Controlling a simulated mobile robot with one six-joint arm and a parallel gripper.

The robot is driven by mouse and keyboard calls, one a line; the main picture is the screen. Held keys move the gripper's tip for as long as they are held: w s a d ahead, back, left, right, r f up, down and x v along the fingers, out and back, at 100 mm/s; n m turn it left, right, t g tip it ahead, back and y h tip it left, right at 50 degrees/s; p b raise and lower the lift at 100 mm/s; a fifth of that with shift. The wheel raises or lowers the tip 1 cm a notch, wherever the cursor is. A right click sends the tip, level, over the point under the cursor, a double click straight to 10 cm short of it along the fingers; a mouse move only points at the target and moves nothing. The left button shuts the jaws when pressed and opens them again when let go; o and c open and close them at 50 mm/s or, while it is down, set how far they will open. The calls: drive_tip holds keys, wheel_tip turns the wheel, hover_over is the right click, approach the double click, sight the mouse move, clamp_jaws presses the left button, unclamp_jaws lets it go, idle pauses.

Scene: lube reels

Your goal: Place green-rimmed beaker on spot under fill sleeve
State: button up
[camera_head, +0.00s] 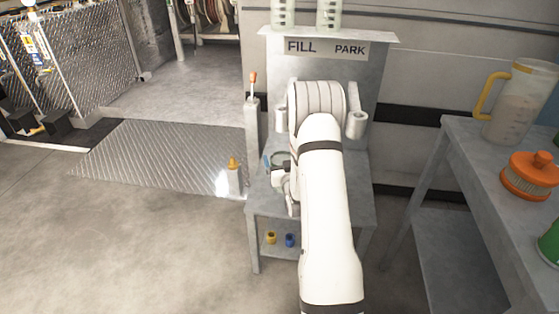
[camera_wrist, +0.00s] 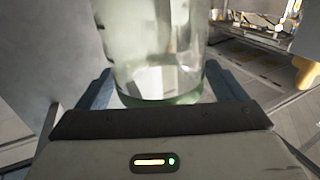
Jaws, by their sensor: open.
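The clear beaker (camera_wrist: 158,50) with a green rim fills the upper middle of the wrist view. Its green edge is nearest my gripper. My gripper (camera_wrist: 158,88) is open, with one blue-grey finger on each side of the beaker; I cannot tell whether they touch it. In the head view my gripper (camera_head: 277,165) is low at the left of the stand, mostly behind my arm. A dark green ring (camera_head: 281,156) there seems to be the beaker's rim. The fill sleeve (camera_head: 281,118) is the left cup below the FILL sign, above that ring. The spot is hidden.
A side table (camera_head: 452,128) holds a jug (camera_head: 518,105) and an orange filter (camera_head: 530,174).

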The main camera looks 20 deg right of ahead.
drive_tip(key=p+v, duration=0.1)
drive_tip(key=v, duration=1.1)
drive_tip(key=s+a+r+n+g+y, duration=0.1)
drive_tip(key=a+r+n+g+y, duration=0.1)
drive_tip(key=a+r+g, duration=0.5)
drive_tip(key=s+a+r+g, duration=0.2)
drive_tip(key=s+a+g, duration=0.1)
drive_tip(key=s, duration=0.4)
drive_tip(key=s+a+r+g+y, duration=0.1)
drive_tip(key=s+a+r+g, duration=0.2)
drive_tip(key=s, duration=0.4)
drive_tip(key=s+a+r+g, duration=0.3)
drive_tip(key=s+a, duration=0.1)
drive_tip(key=s, duration=0.4)
drive_tip(key=shift+a+r+y, duration=0.2)
drive_tip(key=shift+r+y, duration=0.05)
drive_tip(key=shift+y, duration=0.15)
drive_tip(key=shift+s, duration=0.15)
